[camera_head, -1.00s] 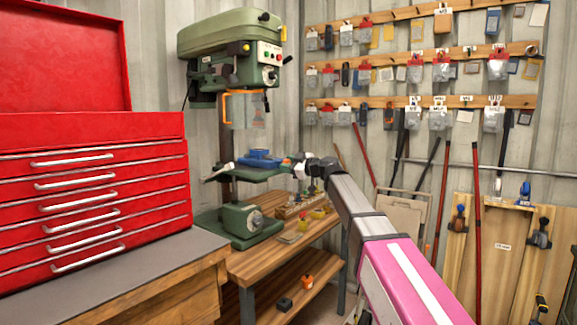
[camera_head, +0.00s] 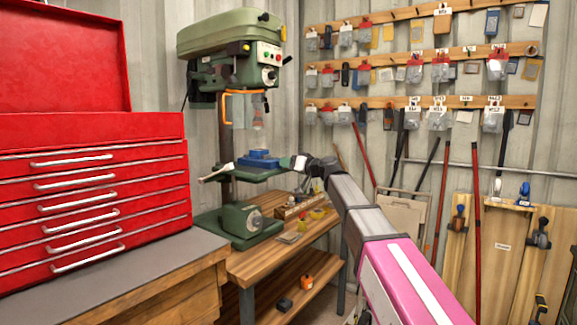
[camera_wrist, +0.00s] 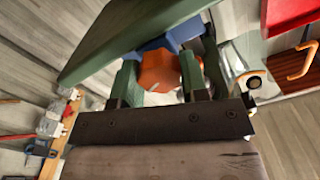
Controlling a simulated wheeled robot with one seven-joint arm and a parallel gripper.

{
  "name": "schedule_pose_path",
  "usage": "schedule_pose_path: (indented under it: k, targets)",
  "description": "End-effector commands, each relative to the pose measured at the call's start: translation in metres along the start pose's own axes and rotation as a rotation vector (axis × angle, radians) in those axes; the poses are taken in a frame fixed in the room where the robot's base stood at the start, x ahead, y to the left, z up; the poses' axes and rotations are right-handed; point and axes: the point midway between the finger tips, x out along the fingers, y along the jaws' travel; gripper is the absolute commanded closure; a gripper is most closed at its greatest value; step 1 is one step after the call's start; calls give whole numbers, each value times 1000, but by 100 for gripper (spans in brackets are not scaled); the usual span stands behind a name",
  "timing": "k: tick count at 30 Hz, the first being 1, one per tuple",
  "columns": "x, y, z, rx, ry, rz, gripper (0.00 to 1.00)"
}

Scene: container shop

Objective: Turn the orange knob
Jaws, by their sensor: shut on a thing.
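The orange knob (camera_wrist: 158,72) shows in the wrist view as a faceted piece below the edge of a green plate. My gripper (camera_wrist: 160,82) has its two green fingers on either side of it and is shut on it. Part of the knob is hidden behind the fingers. In the head view my gripper (camera_head: 294,162) is at the right edge of the drill press table, and the knob cannot be made out there. The green drill press (camera_head: 228,50) stands on the wooden bench.
A blue vise (camera_head: 262,155) sits on the drill press table. A red tool chest (camera_head: 95,200) stands at the left on a grey-topped bench. The wooden bench (camera_head: 262,262) holds small items below my arm. Long red-handled tools lean at the right.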

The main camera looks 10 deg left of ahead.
Motion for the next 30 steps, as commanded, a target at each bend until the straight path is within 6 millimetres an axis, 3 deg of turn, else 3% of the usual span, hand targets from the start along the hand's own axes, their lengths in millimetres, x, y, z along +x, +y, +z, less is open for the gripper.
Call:
schedule_pose_path:
  k: [30]
  targets:
    - [0,2,1,966,0,0,83]
